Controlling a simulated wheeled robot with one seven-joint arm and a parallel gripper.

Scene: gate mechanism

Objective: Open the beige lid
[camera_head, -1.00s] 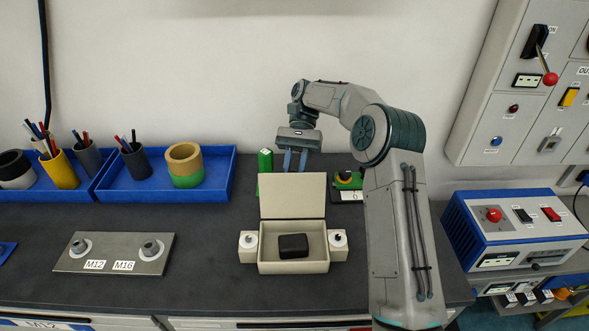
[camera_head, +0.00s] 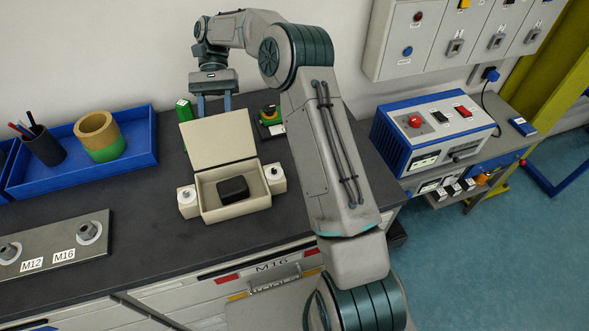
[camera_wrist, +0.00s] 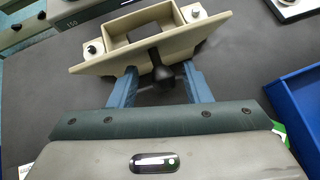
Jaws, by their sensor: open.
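The beige box (camera_head: 240,207) stands on the dark bench with its beige lid (camera_head: 218,139) raised, tilted back at the rear edge. A black block (camera_head: 233,188) lies inside the box. My gripper (camera_head: 214,108) is open above and behind the lid, fingers pointing down. In the wrist view, the lid (camera_wrist: 100,66) shows from its back side, with a dark knob (camera_wrist: 161,72) on it between the spread fingers of my gripper (camera_wrist: 163,82). The fingers do not close on the knob. I cannot tell whether they touch the lid.
A green cylinder (camera_head: 184,113) and a small green-and-black item (camera_head: 270,118) stand behind the box. A blue tray (camera_head: 130,170) with a pen cup and rings is at left. A metal plate (camera_head: 55,242) lies front left. A blue-white control unit (camera_head: 432,125) stands at right.

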